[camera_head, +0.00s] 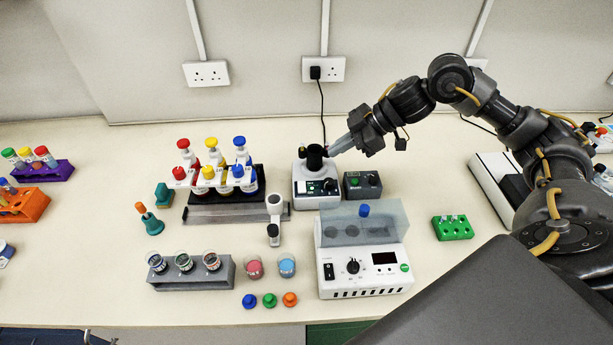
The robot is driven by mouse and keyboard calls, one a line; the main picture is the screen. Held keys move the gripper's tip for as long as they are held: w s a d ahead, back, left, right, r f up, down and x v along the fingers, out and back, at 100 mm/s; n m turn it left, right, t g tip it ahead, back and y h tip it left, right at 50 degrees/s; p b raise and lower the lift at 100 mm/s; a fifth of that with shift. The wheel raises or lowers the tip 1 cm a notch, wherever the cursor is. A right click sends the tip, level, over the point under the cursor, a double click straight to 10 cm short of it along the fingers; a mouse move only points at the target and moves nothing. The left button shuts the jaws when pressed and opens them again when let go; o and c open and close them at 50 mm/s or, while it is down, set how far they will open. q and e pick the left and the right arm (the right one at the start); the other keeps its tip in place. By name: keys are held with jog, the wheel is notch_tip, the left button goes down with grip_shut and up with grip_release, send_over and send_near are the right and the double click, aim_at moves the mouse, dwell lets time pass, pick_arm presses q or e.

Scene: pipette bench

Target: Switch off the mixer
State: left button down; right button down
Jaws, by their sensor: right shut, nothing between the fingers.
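The mixer (306,198) appears to be the small white unit with a black cup on top and a dark front panel with controls. It stands at the back middle of the bench. A small dark box (361,185) with a green button and a knob sits right beside it. My right gripper (333,149) is shut and empty. Its fingertips point down and left, close to the right side of the black cup. I cannot tell whether they touch it. The exact state of the mixer's switch is too small to read. My left gripper is not in view.
A white device (363,283) with a clear lid stands in front of the mixer. A green tube rack (453,228) is to the right. A black cable runs up behind the mixer.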

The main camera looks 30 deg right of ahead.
jog(key=p, duration=0.3)
send_over(298, 183)
jog(key=s+d, duration=0.2)
notch_tip(298, 183, down, 7)
jog(key=shift+s+r, duration=0.1)
jog(key=shift+r, duration=0.05)
jog(key=f, duration=0.1)
jog(key=f+p, duration=0.1)
jog(key=f, duration=0.1)
jog(key=shift+w+d+f, duration=0.15)
jog(key=shift+w, duration=0.05)
jog(key=shift+f, duration=0.35)
jog(key=shift+w, duration=0.1)
